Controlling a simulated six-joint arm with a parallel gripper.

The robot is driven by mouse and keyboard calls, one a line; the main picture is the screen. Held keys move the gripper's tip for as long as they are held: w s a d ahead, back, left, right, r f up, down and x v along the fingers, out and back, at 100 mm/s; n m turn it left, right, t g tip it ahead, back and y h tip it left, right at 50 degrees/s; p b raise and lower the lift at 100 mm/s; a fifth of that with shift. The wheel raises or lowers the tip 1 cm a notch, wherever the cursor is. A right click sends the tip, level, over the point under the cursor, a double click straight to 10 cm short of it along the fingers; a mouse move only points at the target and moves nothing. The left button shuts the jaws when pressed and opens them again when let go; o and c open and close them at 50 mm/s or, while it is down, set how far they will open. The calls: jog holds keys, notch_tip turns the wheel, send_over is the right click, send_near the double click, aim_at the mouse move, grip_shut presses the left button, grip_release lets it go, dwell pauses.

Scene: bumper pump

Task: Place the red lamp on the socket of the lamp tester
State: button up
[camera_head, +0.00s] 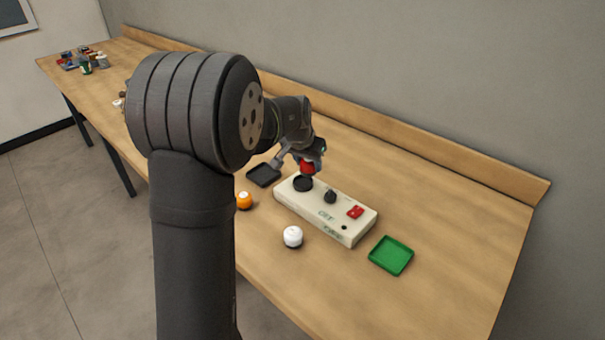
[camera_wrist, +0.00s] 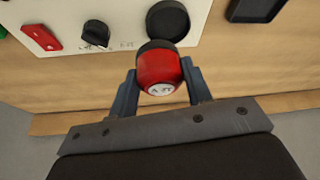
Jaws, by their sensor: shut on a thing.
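My gripper (camera_wrist: 160,88) is shut on the red lamp (camera_wrist: 158,70), with one finger on each side of it in the wrist view. The red lamp also shows in the head view (camera_head: 307,167), above the left end of the lamp tester (camera_head: 312,208). The tester is a cream box with a round black socket (camera_head: 303,184) at that end. In the wrist view the socket (camera_wrist: 168,20) lies just beyond the lamp's dark base. I cannot tell whether lamp and socket touch.
The tester also has a black knob (camera_head: 330,196) and a red switch (camera_head: 355,212). A white lamp (camera_head: 293,236) and an orange lamp (camera_head: 244,201) stand in front of it. A black tray (camera_head: 264,175) lies left, a green tray (camera_head: 391,256) right. Table is clear at the right.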

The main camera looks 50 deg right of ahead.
aim_at(302, 172)
jog(key=shift+w+f, duration=0.3)
jog(key=shift+w, duration=0.2)
jog(key=shift+w+f, duration=0.25)
jog(key=shift+w, duration=0.2)
jog(key=shift+w+f, duration=0.1)
jog(key=shift+f, duration=1.95)
jog(key=shift+f, duration=0.15)
jog(key=o, duration=0.9)
jog(key=shift+o, duration=0.6)
jog(key=shift+r, duration=0.25)
jog(key=v, duration=1.2)
jog(key=shift+f, duration=0.15)
